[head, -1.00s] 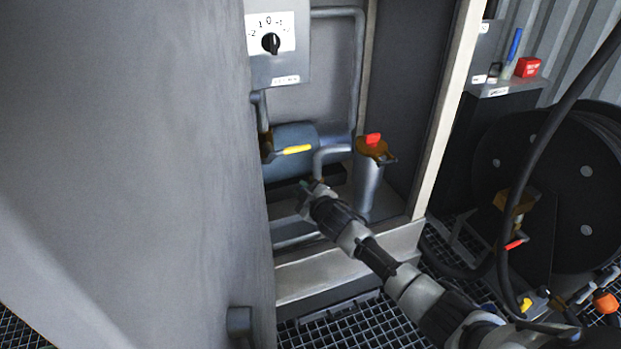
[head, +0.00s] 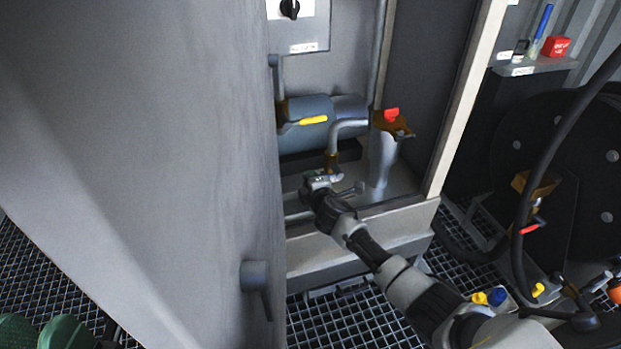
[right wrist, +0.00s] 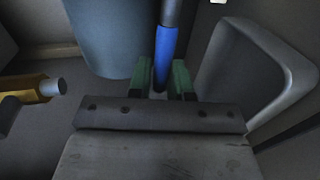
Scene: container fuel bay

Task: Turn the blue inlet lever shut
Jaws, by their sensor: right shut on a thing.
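The lever points up in that view, and a grey rod continues beyond the sleeve. In the head view the gripper hides the lever.
A red-topped brass fitting (head: 391,119) stands on a grey post to the right. The open cabinet door (head: 150,150) fills the left. A hose reel (head: 585,150) is at right.

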